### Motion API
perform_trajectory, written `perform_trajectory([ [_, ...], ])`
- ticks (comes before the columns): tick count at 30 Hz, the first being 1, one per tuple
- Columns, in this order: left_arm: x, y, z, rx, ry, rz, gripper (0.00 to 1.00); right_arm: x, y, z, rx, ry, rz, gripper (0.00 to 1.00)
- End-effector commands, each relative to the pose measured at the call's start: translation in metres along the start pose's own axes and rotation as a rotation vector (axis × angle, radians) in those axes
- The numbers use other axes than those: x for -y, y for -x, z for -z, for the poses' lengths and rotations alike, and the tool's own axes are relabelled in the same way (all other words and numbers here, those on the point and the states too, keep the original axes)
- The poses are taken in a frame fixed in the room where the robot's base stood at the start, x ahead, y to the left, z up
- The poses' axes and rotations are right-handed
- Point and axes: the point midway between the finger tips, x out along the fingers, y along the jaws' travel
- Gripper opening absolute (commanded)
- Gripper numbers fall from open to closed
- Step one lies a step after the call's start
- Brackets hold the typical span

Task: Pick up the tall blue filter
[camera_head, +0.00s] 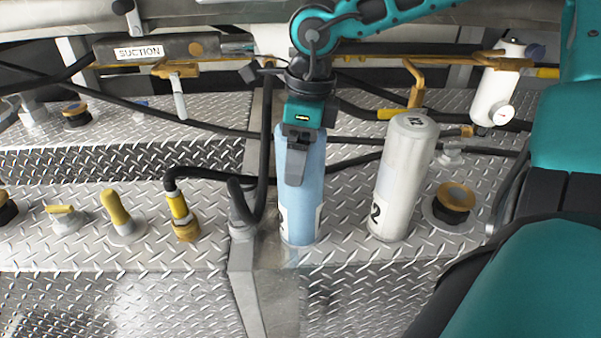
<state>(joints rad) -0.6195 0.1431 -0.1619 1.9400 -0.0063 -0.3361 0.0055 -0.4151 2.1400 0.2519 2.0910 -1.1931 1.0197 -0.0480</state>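The tall blue filter (302,215) is a light blue cylinder with a white label near its base. It stands upright on the metal tread-plate deck, in the middle of the head view. My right gripper (297,165) is over its top, with its arm reaching in from the upper right. One dark grey finger lies in front of the filter's upper part. The other finger is hidden, so I cannot tell whether the gripper is clamped on it. The filter's top is covered by the gripper. My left gripper is not in view.
A white cylinder (402,180) marked K2 stands right of the blue filter. A black hose with a yellow fitting (180,207) and a grey bracket (242,225) are to its left. A yellow-capped port (453,200) is at right. A SUCTION pipe (150,50) and hoses run behind.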

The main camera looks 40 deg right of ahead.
Motion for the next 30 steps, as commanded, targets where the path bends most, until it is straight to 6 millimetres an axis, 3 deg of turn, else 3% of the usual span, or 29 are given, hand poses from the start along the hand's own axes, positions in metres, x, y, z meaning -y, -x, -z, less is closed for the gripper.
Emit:
perform_trajectory([
  [2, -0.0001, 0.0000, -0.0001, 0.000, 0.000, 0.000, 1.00, 0.0001, 0.0003, -0.0001, 0.000, 0.000, 0.001, 0.67],
  [18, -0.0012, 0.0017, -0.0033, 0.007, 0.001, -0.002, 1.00, 0.0002, 0.0006, -0.0002, 0.001, 0.001, 0.001, 0.16],
  [30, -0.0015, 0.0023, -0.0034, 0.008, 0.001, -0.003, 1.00, 0.0008, 0.0078, -0.0021, 0.005, 0.000, 0.003, 0.14],
])
